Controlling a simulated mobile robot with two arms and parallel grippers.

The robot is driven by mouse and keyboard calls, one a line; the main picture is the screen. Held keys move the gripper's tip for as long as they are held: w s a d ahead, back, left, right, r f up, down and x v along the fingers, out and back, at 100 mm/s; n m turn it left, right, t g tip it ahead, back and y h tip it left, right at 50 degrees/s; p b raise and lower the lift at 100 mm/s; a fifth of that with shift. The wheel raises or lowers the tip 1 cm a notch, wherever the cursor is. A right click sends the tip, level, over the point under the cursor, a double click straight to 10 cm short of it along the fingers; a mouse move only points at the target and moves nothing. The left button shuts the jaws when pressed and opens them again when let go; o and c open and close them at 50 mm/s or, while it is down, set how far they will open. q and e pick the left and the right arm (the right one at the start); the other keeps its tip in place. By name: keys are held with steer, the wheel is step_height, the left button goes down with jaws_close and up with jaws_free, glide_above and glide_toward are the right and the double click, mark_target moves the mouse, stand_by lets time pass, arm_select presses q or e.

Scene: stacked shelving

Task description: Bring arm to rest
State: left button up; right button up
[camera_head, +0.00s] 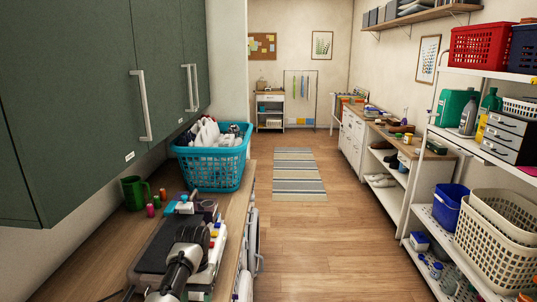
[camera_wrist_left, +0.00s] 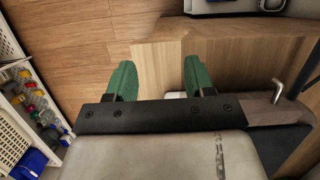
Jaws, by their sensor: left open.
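My left gripper (camera_wrist_left: 158,78) shows in the left wrist view as two green fingers standing wide apart. It is open, and nothing is between the fingers. Wooden floor and the pale wooden top of a piece of furniture (camera_wrist_left: 225,60) lie beyond the fingers. I cannot make out the left gripper's fingers in the head view. My right gripper is in neither view.
In the head view a teal laundry basket (camera_head: 212,170) and a green mug (camera_head: 134,193) stand on the left counter under green cabinets (camera_head: 80,95). A loaded white shelf unit (camera_head: 410,180) stands at the right. The floor between (camera_head: 300,235) is clear, with a striped rug (camera_head: 298,174).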

arm_select(q)
steer(key=s+a+f+t, duration=0.3)
steer(key=s+f, duration=0.9)
steer(key=s, duration=0.3)
steer(key=s+r+m+t, duration=0.15)
steer(key=s+r, duration=0.25)
steer(key=s, duration=0.7)
steer(key=s+r+t, duration=0.3)
steer(key=s+r, duration=0.1)
steer(key=s, duration=0.7)
step_height(320, 180, down, 28)
steer(key=d+r+g+b, duration=0.1)
steer(key=g+b, duration=0.1)
steer(key=b, duration=0.1)
steer(key=s+a+f+g+b, duration=0.1)
steer(key=s+a+f, duration=0.2)
steer(key=s+f, duration=1.3)
step_height(320, 180, down, 4)
steer(key=shift+s+r+m+b, duration=0.1)
steer(key=shift+s+m+b, duration=0.15)
steer(key=shift+m+b, duration=0.15)
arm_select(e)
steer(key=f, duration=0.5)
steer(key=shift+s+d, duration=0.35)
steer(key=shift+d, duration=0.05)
